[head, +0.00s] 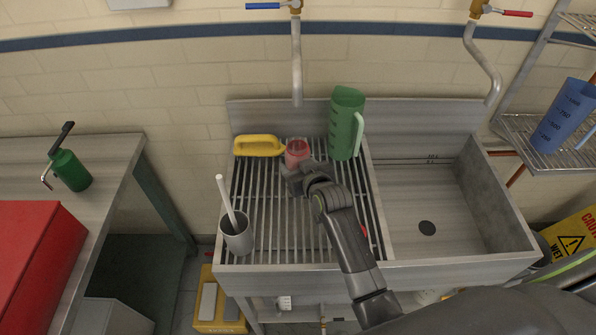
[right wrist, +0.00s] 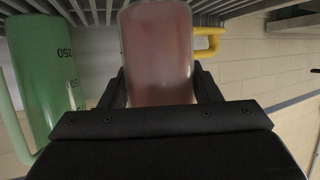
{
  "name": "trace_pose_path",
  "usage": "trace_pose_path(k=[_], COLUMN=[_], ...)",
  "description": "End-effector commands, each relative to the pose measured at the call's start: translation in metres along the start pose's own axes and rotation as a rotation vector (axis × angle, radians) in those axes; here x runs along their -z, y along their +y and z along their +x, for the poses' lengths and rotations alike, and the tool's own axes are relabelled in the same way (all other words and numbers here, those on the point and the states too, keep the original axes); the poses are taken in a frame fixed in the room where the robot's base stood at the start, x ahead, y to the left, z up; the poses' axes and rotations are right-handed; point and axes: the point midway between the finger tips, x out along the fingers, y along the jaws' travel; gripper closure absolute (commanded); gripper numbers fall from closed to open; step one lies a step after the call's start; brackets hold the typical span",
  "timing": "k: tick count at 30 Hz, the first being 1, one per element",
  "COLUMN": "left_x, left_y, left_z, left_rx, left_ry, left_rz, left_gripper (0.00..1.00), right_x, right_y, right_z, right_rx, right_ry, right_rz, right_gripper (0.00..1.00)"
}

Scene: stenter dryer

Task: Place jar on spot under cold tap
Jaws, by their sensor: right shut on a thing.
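The jar (head: 297,151) is small and pinkish red, and stands on or just above the slatted rack (head: 290,235) of the sink's left side. In the head view it is below the spout of the blue-handled tap (head: 297,75); whether it touches the slats is hidden. My right gripper (head: 295,166) is shut on the jar from the near side. In the right wrist view the jar (right wrist: 158,52) sits between the fingers, with the slats close to its far end. My left gripper is not in view.
A green measuring jug (head: 346,125) stands close right of the jar, and a yellow-handled tool (head: 258,146) lies close left. A grey cup (head: 237,234) with a white stick stands at the rack's front left. The right basin (head: 440,200) is empty. A red-handled tap (head: 482,45) hangs above it.

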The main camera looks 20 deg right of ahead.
Motion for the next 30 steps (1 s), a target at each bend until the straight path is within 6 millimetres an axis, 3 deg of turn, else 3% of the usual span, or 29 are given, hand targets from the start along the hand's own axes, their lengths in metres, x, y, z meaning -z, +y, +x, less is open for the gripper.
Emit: trace_pose_path(k=[6, 19, 20, 21, 24, 30], left_x=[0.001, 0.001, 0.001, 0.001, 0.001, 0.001], left_y=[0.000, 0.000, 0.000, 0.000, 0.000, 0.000], left_z=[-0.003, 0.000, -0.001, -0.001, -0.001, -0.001], left_rx=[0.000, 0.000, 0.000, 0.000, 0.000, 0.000], left_ry=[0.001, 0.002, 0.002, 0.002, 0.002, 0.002], left_rz=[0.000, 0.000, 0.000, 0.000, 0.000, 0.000], left_gripper=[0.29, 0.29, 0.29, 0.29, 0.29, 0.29], right_x=[-0.024, -0.029, -0.028, -0.028, -0.028, -0.028], right_y=[0.000, 0.000, 0.000, 0.000, 0.000, 0.000], right_z=[0.009, 0.012, 0.011, 0.011, 0.011, 0.011], right_rx=[0.000, 0.000, 0.000, 0.000, 0.000, 0.000], right_ry=[-0.003, -0.001, -0.001, -0.001, -0.001, -0.001], right_rz=[0.000, 0.000, 0.000, 0.000, 0.000, 0.000], right_gripper=[0.71, 0.71, 0.39, 0.34, 0.21, 0.21])
